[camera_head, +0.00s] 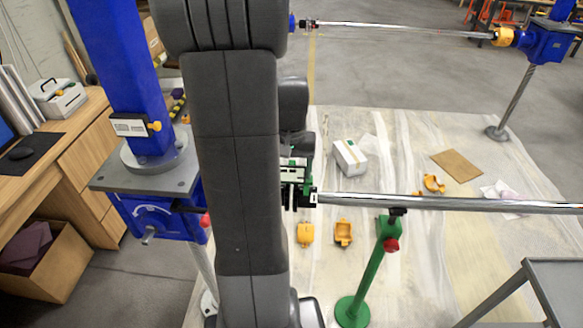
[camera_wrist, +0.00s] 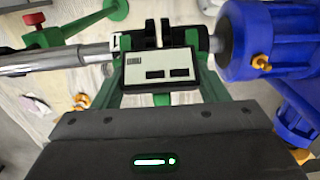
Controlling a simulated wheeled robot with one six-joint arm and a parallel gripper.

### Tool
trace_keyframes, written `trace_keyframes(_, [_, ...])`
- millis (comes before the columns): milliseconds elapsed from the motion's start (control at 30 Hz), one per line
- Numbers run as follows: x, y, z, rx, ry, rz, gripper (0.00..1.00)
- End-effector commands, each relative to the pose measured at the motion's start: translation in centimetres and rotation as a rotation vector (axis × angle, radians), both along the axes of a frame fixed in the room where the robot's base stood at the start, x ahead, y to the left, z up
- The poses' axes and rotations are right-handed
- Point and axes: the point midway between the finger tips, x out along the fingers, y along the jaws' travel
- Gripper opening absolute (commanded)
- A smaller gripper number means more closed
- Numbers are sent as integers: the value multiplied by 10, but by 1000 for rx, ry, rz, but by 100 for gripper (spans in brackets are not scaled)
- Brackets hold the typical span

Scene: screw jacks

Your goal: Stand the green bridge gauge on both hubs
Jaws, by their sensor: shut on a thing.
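The green bridge gauge (camera_wrist: 160,72) is a green frame with a pale display box, seen from above in the wrist view. It also shows in the head view (camera_head: 294,172) at the shaft's left end. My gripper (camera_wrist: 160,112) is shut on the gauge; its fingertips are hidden. The gauge sits over the gap between the silver shaft's end hub (camera_wrist: 97,52) on the left and the blue jack's hub (camera_wrist: 218,42) on the right. Its green legs come close to both hubs. I cannot tell whether the feet touch them.
The long shaft (camera_head: 450,203) runs right, with a green stand (camera_head: 375,272) beneath it. The blue jack (camera_head: 152,215) and its column are left of my arm. A grey table (camera_head: 560,285) is at the lower right. Orange covers (camera_head: 343,232) and a white box (camera_head: 350,157) lie on the sheet.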

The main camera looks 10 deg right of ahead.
Motion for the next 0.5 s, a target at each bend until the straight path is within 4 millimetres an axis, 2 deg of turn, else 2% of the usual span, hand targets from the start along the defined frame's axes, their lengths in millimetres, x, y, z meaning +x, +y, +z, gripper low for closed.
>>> trace_keyframes(500, [0,0,-9,0,-1,0,33])
